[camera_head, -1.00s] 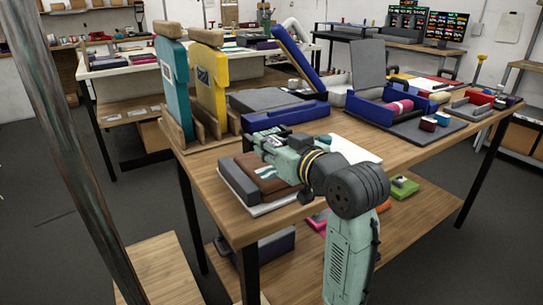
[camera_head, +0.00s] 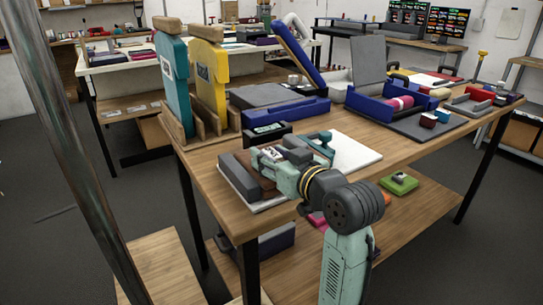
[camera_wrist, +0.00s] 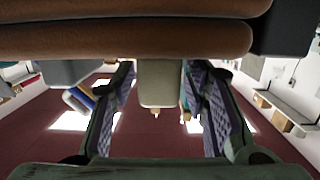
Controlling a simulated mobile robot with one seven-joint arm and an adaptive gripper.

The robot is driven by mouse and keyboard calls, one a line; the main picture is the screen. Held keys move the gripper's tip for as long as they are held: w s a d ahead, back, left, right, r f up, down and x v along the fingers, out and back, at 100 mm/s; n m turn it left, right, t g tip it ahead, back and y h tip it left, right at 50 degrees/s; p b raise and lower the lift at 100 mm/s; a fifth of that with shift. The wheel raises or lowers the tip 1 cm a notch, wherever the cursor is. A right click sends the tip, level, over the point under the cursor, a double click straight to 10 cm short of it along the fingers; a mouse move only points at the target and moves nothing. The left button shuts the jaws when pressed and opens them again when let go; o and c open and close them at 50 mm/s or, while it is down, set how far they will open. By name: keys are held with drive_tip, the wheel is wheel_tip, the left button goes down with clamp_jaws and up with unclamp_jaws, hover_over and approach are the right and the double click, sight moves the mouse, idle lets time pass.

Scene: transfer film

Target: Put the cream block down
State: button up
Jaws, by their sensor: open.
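The cream block (camera_wrist: 161,84) shows in the wrist view, between the two fingers of my gripper (camera_wrist: 160,72). Gaps show between it and the purple finger pads, so the fingers are open around it. Its upper end in the picture meets the edge of a brown layered stack (camera_wrist: 130,38); I cannot tell whether they touch. In the head view my gripper (camera_head: 264,160) is low at the near left part of the wooden table (camera_head: 232,212), over the brown stack. The block cannot be made out there.
Teal and yellow shirt-shaped boards (camera_head: 211,85) stand upright behind my gripper. A black box (camera_head: 266,134) and a teal handled tool (camera_head: 322,146) are close by. A white board (camera_head: 355,153) lies to the right. Blue cases (camera_head: 385,104) stand farther back.

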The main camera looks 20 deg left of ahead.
drive_tip(key=shift+r, duration=0.2)
drive_tip(key=b+v, duration=0.1)
drive_tip(key=v, duration=1.1)
